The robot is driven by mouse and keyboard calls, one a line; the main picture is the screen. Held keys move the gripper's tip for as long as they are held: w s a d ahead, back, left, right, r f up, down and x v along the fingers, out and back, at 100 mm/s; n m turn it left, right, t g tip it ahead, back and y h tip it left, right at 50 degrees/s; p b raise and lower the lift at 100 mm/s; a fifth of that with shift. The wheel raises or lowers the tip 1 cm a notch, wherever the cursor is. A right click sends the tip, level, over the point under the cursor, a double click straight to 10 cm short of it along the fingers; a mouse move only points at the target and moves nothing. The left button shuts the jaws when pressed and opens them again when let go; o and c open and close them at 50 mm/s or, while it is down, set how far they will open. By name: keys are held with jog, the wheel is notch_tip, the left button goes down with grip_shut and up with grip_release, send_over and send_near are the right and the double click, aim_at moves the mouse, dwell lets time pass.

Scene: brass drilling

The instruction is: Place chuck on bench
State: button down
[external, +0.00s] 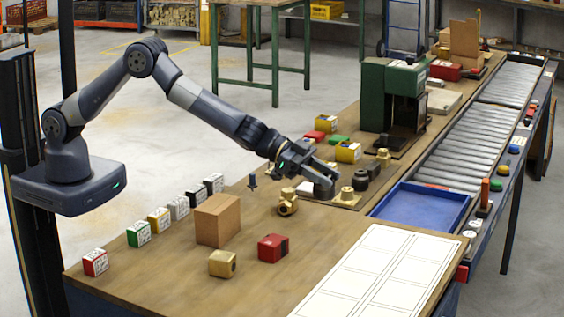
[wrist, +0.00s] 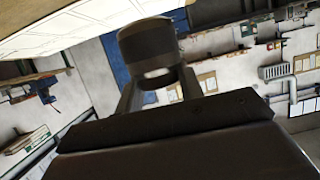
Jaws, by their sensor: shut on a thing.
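My gripper (external: 318,168) is shut on a dark grey cylinder, which I take to be the chuck (external: 323,188). It is just above or at the bench top, beside a brown board (external: 345,201); I cannot tell whether it touches. In the wrist view the dark round chuck (wrist: 148,44) sits between the two fingers of my gripper (wrist: 158,88). The wooden bench (external: 180,268) runs under my arm. A brass fitting (external: 287,203) stands just left of the chuck, and another brass piece (external: 347,196) is on the board to its right.
Dark round parts (external: 361,181) and a green machine (external: 392,95) stand behind. A blue tray (external: 425,205) is at the right. A cardboard box (external: 217,220), a red box (external: 273,248) and a tan block (external: 222,263) are in front.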

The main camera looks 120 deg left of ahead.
jog(key=s+a+f+n+y+b, duration=0.1)
jog(key=s+a+f, duration=0.1)
jog(key=s+a, duration=0.85)
jog(key=s+a+f+y+b, duration=0.15)
jog(key=s+a, duration=0.45)
jog(key=a, duration=0.9)
jog(key=s+a+f, duration=0.1)
jog(key=s+a, duration=0.2)
jog(key=s, duration=0.3)
jog(key=s+a+f+n+b, duration=0.1)
jog(key=s+a, duration=0.2)
jog(key=s, duration=0.3)
jog(key=s+a+f, duration=0.1)
jog(key=s+a, duration=0.2)
jog(key=s, duration=0.3)
jog(key=shift+s+d+f, duration=0.1)
jog(key=shift+s+f, duration=0.05)
jog(key=shift+f, duration=1.55)
jog(key=shift+s+f, duration=0.15)
jog(key=shift+f, duration=1.6)
jog(key=shift+s+d+f, duration=0.1)
jog(key=shift+s+f, duration=0.05)
jog(key=shift+f, duration=1.55)
jog(key=shift+f, duration=0.15)
jog(key=c, duration=0.9)
grip_release()
